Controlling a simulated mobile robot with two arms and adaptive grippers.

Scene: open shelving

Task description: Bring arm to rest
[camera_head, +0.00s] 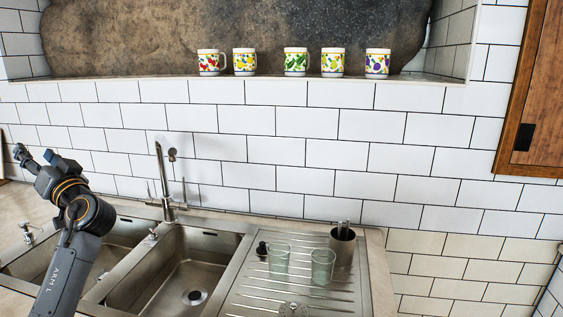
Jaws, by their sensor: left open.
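My left gripper (33,153) is at the left edge of the head view, at the end of my raised left arm. It is open, with its fingers apart and nothing between them. It is in front of the white tiled wall, above the left side of the sink, and touches nothing that I can make out. The arm comes up from the bottom left and hides part of the left basin. My right gripper is not in view.
A steel sink (190,272) with a tall faucet (163,180) lies below. Two glasses (279,258) (322,266) and a dark holder (343,248) stand on the drainboard (255,300). Several mugs (296,62) line the wall ledge. A wooden cabinet (541,95) hangs at right.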

